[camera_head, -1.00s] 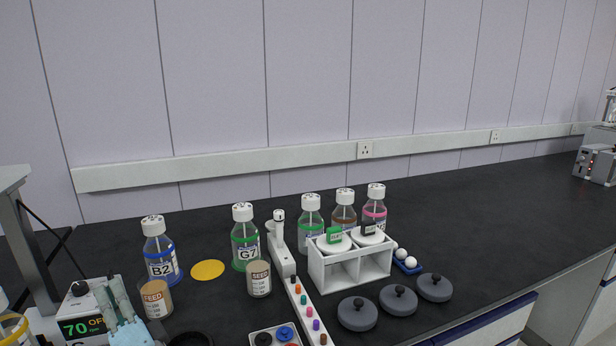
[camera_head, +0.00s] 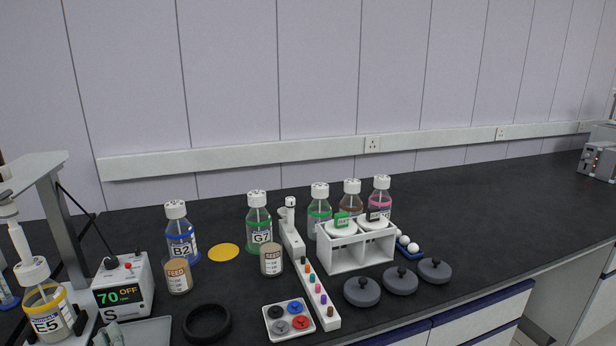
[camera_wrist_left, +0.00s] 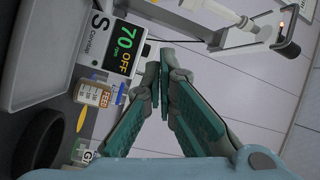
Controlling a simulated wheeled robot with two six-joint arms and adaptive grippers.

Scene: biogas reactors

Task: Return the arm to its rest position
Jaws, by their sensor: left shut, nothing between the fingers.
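My left gripper (camera_head: 110,332) shows only in small part at the bottom edge of the head view, in front of the controller box (camera_head: 122,287) reading 70 and OFF. In the left wrist view, the left gripper (camera_wrist_left: 163,68) points its teal fingers forward with the tips together and nothing between them. The controller box also shows there (camera_wrist_left: 118,47), beyond the fingers and to their left. The rest of my left arm is out of the head view. My right gripper is in neither view.
Bottle E5 (camera_head: 47,312) stands at the left by a grey stand. The right bench is mostly clear.

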